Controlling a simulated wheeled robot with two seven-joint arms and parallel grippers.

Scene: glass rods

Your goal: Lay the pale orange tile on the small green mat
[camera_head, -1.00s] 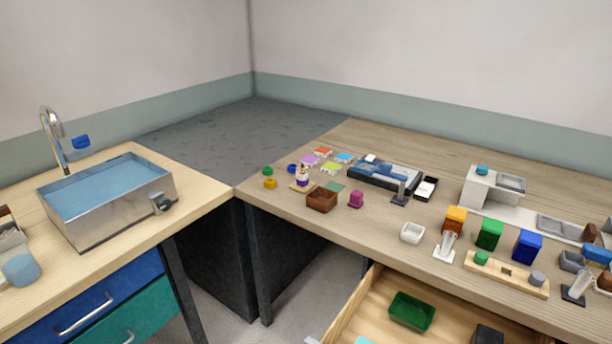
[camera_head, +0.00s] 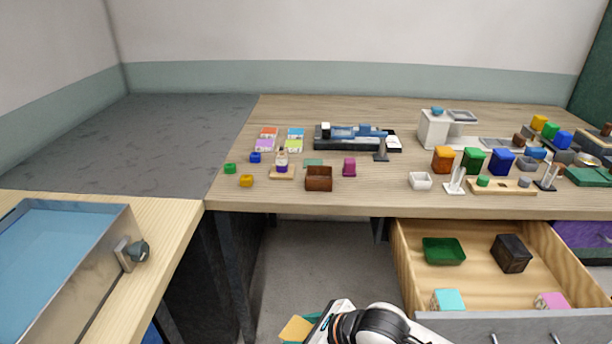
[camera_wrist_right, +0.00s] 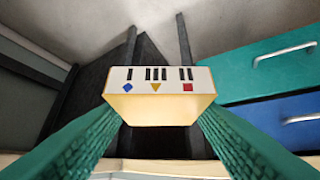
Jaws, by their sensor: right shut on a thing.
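The pale orange tile (camera_head: 296,328) shows at the bottom edge of the head view, below the table's front edge. In the right wrist view the pale orange tile (camera_wrist_right: 158,108) has a white side face with black bars, a blue diamond, a yellow triangle and a red square. My right gripper (camera_wrist_right: 160,118) is shut on it, with one teal finger on each side. The small green mat (camera_head: 313,162) lies flat on the table, partly hidden behind the brown box. The tile is well apart from the mat. My left gripper is in no view.
The brown box (camera_head: 318,178) stands just in front of the mat, with a magenta block (camera_head: 349,167) to the right and a small figure (camera_head: 282,161) to the left. Several coloured tiles (camera_head: 268,133) lie behind. An open drawer (camera_head: 475,285) juts out at the right.

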